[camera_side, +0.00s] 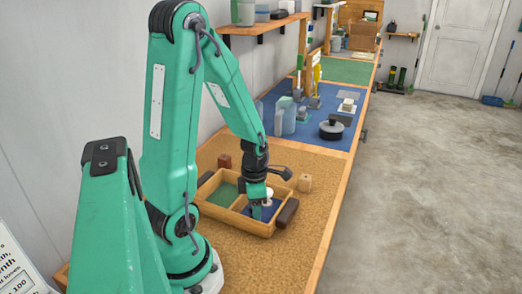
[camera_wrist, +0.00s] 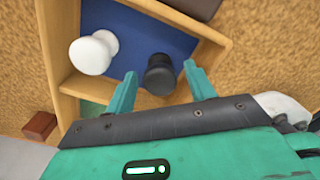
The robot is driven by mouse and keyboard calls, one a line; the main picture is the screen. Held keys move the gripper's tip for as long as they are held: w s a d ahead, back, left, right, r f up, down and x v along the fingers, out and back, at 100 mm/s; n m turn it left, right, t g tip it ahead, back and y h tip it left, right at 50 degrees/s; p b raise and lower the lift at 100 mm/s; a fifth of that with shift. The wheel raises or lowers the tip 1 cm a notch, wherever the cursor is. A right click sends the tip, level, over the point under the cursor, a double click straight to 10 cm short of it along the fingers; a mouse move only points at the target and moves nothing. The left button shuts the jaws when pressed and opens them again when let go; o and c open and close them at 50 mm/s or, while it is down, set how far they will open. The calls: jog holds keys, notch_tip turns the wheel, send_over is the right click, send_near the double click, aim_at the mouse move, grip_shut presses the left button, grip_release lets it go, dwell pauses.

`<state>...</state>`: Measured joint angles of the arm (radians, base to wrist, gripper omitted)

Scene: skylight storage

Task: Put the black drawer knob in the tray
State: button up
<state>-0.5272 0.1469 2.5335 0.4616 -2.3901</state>
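The black drawer knob (camera_wrist: 160,76) is in the blue-floored compartment of the wooden tray (camera_wrist: 62,45), near a side wall. My gripper (camera_wrist: 160,68) has its two teal fingers apart, one on each side of the knob, with a visible gap on both sides. In the side view my gripper (camera_side: 256,210) reaches down into the blue compartment of the tray (camera_side: 248,222). The black knob cannot be made out there. A white knob (camera_wrist: 93,53) stands in the same compartment, left of the black one; it also shows in the side view (camera_side: 267,198).
A dark brown block (camera_side: 288,212) is against the tray's right side. A light wood block (camera_side: 305,183) and a reddish-brown block (camera_side: 224,161) stand on the cork surface nearby. The tray's green compartment (camera_side: 222,195) looks empty. A blue mat (camera_side: 285,95) with several items lies beyond.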

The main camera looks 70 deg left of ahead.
jog(key=shift+r, duration=0.2)
notch_tip(320, 180, up, 12)
dwell(0.9)
dwell(0.6)
jog(key=d+r+m+t, duration=0.2)
jog(key=d+r+m, duration=0.2)
jog(key=m, duration=1.2)
jog(key=d+r+m+t, duration=0.3)
jog(key=d+m, duration=0.6)
jog(key=m, duration=0.8)
notch_tip(320, 180, up, 2)
jog(key=shift+w+r+t, duration=0.15)
jog(key=shift+r+t, duration=0.1)
jog(key=shift+t, duration=0.05)
